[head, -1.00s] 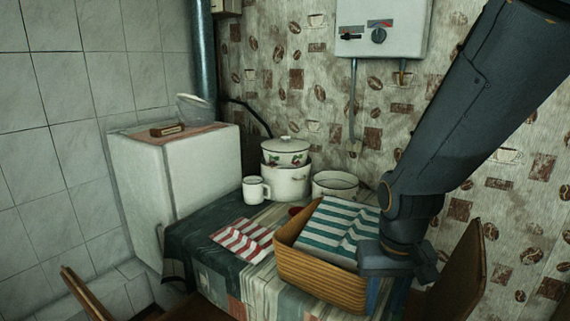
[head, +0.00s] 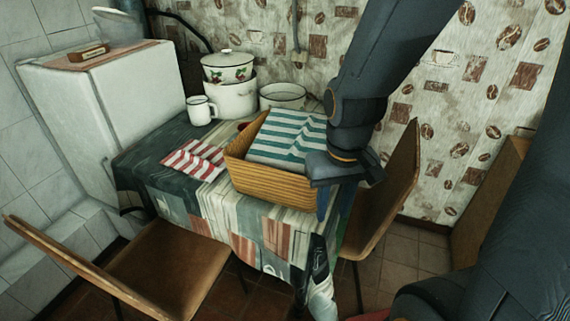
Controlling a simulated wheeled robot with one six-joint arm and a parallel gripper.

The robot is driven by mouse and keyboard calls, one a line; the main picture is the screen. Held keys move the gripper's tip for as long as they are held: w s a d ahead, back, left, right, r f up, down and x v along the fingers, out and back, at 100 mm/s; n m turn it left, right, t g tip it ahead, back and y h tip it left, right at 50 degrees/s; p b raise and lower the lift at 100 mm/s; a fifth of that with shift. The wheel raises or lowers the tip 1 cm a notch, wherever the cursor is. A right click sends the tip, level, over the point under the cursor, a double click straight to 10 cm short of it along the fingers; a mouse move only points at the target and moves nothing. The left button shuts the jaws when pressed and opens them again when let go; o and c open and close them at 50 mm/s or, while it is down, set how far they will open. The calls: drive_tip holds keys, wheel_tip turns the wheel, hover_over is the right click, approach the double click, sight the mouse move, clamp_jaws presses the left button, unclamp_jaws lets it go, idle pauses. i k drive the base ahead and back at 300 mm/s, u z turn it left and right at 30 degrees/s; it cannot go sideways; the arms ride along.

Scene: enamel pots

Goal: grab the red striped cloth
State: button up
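The red and white striped cloth (head: 196,159) lies flat on the patchwork tablecloth, just left of the wicker basket (head: 268,183). Its right end reaches close to the basket's side. A green and white striped cloth (head: 287,137) lies in the basket and fills its top. My gripper (head: 323,195) hangs at the basket's right end, with the arm coming down from above. The basket is between it and the red striped cloth. The fingers are mostly hidden under the wrist, so I cannot tell their opening.
A white mug (head: 201,110), stacked enamel pots (head: 230,95) and a wide white pot (head: 282,96) stand at the table's back. A white fridge (head: 100,105) is at the left. Chairs (head: 170,265) stand in front and at the right (head: 388,200). The table's front left (head: 150,165) is clear.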

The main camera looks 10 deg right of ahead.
sight(197, 159)
drive_tip(key=u, duration=0.75)
drive_tip(key=i, duration=0.45)
